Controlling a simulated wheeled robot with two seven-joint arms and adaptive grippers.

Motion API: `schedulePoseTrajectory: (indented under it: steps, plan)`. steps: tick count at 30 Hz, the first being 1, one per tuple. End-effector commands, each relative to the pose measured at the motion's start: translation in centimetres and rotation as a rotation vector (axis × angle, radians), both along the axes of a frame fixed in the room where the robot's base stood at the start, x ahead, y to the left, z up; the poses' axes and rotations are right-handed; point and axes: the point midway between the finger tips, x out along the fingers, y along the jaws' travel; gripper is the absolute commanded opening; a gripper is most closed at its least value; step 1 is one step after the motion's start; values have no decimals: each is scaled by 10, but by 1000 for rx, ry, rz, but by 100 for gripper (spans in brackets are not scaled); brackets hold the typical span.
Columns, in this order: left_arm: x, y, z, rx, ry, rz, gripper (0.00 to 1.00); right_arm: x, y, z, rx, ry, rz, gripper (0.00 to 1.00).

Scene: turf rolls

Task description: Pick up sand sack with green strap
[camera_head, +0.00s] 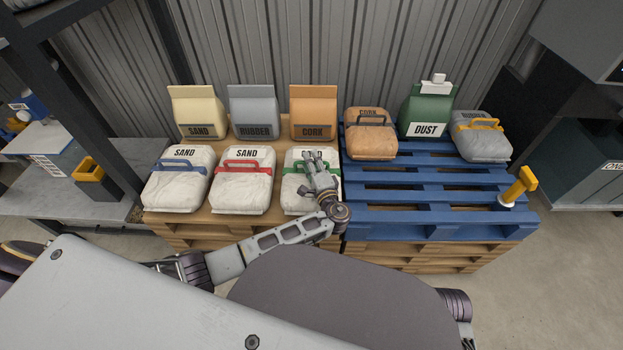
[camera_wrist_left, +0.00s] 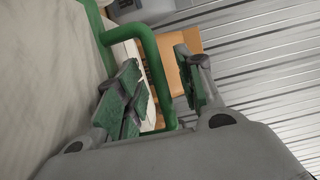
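The sand sack with the green strap (camera_head: 297,200) is a white sack lying at the right end of the front row on the wooden pallet. My left gripper (camera_head: 318,157) is over its top and hides part of the strap and the label. In the left wrist view the green strap (camera_wrist_left: 152,48) stands up as a loop, with one bar running between the open fingers of my left gripper (camera_wrist_left: 165,75). The pale sack surface (camera_wrist_left: 45,80) fills the left side there. The fingers are apart and not closed on the strap. My right gripper is not in view.
White sand sacks with a blue strap (camera_head: 178,178) and a red strap (camera_head: 240,180) lie to the left. Upright sand (camera_head: 198,110), rubber (camera_head: 253,110) and cork (camera_head: 314,110) bags stand behind. A blue pallet (camera_head: 420,190) on the right has free room in front.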

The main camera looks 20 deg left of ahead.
Motion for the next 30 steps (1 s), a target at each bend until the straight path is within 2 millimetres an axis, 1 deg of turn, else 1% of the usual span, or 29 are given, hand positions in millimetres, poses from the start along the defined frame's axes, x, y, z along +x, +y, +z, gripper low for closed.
schedulePoseTrajectory:
  steps: [1,2,10,24,25,30]
  plan:
    - [0,0,0,0,0,0,37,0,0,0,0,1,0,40]
    - [0,0,0,0,0,0,35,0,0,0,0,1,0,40]
    - [0,0,0,0,0,0,0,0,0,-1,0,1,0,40]
    - [0,0,-1,0,1,0,0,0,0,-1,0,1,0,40]
    - [2,-1,6,1,-13,0,0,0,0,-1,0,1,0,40]
    - [2,-1,6,0,-12,0,0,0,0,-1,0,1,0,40]
